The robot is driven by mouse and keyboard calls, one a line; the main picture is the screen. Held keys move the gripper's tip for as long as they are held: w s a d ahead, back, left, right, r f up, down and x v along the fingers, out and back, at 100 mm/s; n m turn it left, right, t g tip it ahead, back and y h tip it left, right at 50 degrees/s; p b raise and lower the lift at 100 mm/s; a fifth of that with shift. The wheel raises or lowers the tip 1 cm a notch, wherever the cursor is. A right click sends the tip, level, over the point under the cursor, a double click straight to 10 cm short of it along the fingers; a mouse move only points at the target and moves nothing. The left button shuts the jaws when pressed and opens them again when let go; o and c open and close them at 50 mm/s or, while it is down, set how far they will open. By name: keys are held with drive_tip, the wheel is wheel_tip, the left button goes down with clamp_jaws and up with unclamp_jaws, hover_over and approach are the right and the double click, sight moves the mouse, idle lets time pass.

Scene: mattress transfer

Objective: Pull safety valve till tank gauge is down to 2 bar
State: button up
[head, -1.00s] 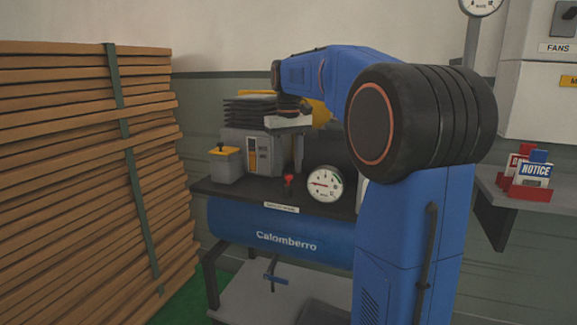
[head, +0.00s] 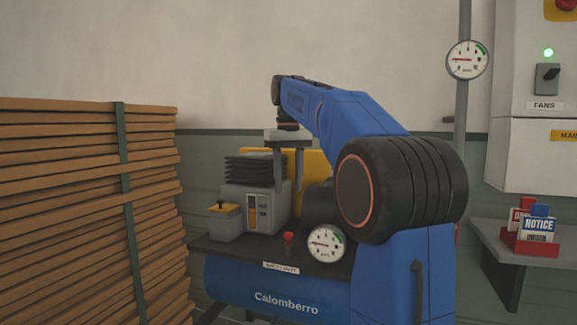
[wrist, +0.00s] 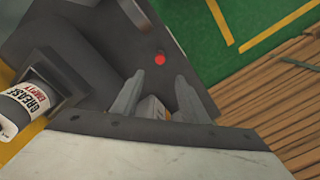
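A small red knob (head: 288,237) stands on the dark bench top, above a small label plate, and I take it for the safety valve. It also shows in the wrist view (wrist: 160,58), just beyond the fingertips and between them. The white round tank gauge (head: 326,243) is right of the knob; its red needle points left, but its figures are too small to read. The blue tank (head: 285,298) marked Calomberro is under the bench top. My gripper (head: 287,188) points down above the bench, clear of the knob. Its two fingers (wrist: 160,78) are apart and empty.
A grey machine (head: 235,208) with black fins stands left of my gripper. A tall stack of wooden boards (head: 70,210) is at the left. Another gauge (head: 467,60) hangs on a pipe. A grease can (wrist: 22,105) is at the left in the wrist view.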

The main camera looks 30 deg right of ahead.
drive_tip(key=shift+r, duration=2.4)
drive_tip(key=s+a+f+t, duration=0.2)
drive_tip(key=s+a+f, duration=0.3)
drive_tip(key=s+f, duration=0.6)
drive_tip(key=s+a+f+n+t, duration=0.1)
drive_tip(key=s+a+f, duration=0.4)
drive_tip(key=s+f, duration=0.65)
drive_tip(key=s+a+f+t, duration=0.2)
drive_tip(key=s+a+f, duration=0.45)
drive_tip(key=f, duration=0.75)
wheel_tip(320, 180, up, 35)
drive_tip(key=m+g, duration=0.1)
drive_tip(key=g, duration=0.4)
hover_over(289, 233)
wheel_tip(289, 233, down, 18)
drive_tip(key=shift+w+r, duration=0.15)
drive_tip(key=shift+r, duration=0.1)
